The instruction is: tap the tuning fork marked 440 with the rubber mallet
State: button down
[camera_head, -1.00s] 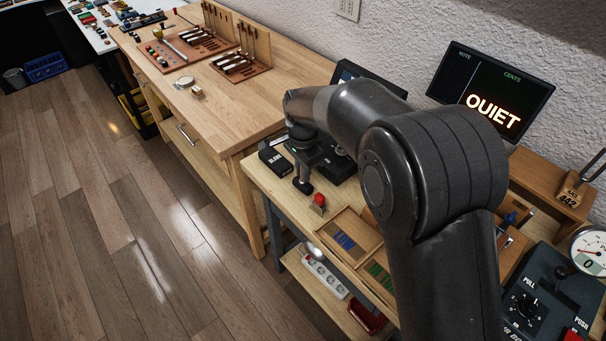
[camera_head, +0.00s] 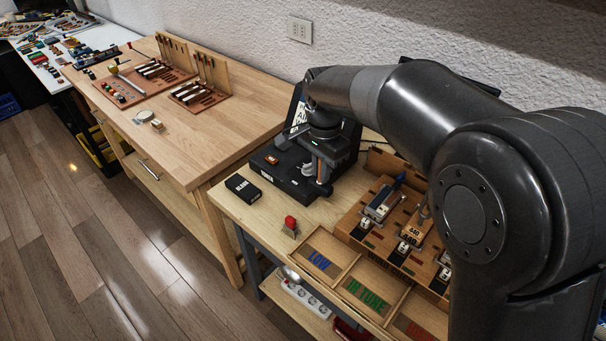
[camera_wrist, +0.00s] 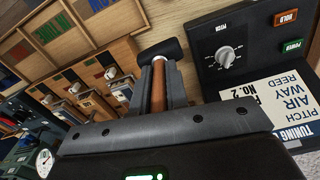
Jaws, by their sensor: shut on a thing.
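My gripper (camera_head: 321,165) is shut on the brown handle of the rubber mallet (camera_wrist: 158,85). The mallet's black head (camera_wrist: 160,51) sticks out beyond the fingers in the wrist view. In the head view the gripper hangs over or beside the right part of a black box (camera_head: 283,178); the exact height is unclear. A wooden block with a dark label (camera_head: 415,231) stands in the wooden rack to the right. Its number is too small to read surely, and I cannot tell whether it bears the fork marked 440. My arm hides much of the right side.
The wooden rack (camera_head: 350,225) holds several small parts. Trays marked LOW (camera_head: 320,262) and IN TUNE (camera_head: 366,300) lie in front of it. A red button (camera_head: 290,223) and a small black box (camera_head: 243,187) stand on the bench. The wrist view shows a control box with a knob (camera_wrist: 225,56).

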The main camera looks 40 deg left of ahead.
jog(key=w+d+r, duration=1)
jog(key=d, duration=0.3)
jog(key=d+f, duration=0.3)
jog(key=f, duration=0.2)
jog(key=shift+m, duration=0.4)
jog(key=shift+f, duration=0.1)
jog(key=a+r, duration=0.3)
jog(key=r, duration=0.2)
jog(key=shift+a, duration=0.35)
dwell(0.5)
jog(key=shift+w, duration=0.1)
dwell(1.2)
